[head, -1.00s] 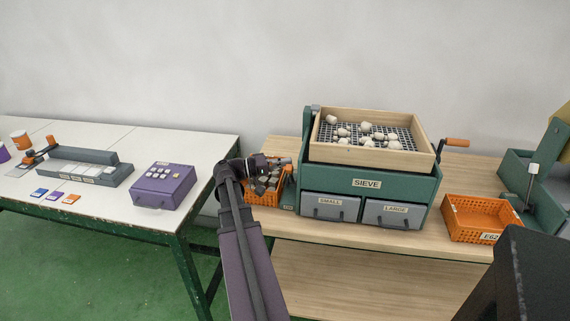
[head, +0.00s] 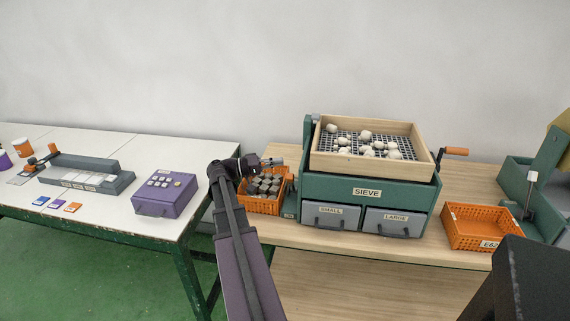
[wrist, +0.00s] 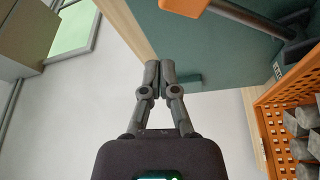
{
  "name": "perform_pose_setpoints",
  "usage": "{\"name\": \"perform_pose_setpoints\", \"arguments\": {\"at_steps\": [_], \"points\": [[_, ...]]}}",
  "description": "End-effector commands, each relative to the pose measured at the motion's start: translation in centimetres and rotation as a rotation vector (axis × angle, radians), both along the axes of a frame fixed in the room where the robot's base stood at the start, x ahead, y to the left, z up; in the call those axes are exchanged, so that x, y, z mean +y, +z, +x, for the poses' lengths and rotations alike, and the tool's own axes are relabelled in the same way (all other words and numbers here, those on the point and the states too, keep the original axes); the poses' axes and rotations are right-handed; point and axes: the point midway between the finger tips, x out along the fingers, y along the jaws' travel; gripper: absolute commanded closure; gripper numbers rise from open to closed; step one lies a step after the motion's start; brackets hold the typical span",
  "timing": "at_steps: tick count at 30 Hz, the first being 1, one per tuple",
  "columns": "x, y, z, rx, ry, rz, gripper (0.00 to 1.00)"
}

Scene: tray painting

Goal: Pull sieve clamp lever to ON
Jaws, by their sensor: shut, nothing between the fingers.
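The green sieve (head: 366,182) stands on the wooden bench, with a wooden-framed mesh tray (head: 420,146) of pale lumps on top. In the wrist view, an orange handle (wrist: 186,5) on a dark rod (wrist: 250,20) lies across the sieve's green side panel (wrist: 215,50). It looks like the clamp lever; its ON or OFF position cannot be told. My gripper (wrist: 160,66) is shut and empty, below and left of that handle, apart from it in the picture. In the head view my gripper (head: 276,162) is left of the sieve, above the orange basket.
The orange basket (head: 258,206) of grey cylinders sits close to the sieve's left side; it also shows in the wrist view (wrist: 275,125). An empty orange crate (head: 470,240) is right of the sieve. A purple box (head: 165,195) stands on the white table at left.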

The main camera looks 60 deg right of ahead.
Motion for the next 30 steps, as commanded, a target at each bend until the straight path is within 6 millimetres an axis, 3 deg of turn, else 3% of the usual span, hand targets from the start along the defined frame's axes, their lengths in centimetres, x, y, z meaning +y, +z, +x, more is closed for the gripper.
{"name": "perform_pose_setpoints", "arguments": {"at_steps": [6, 12, 30], "points": [[1.8, -0.8, 3.0, 0.0, 0.005, 0.0, 1.0], [3.0, -1.1, 4.7, 0.001, 0.005, 0.0, 1.0], [3.6, -1.2, 5.4, 0.0, 0.006, -0.001, 1.0]]}}
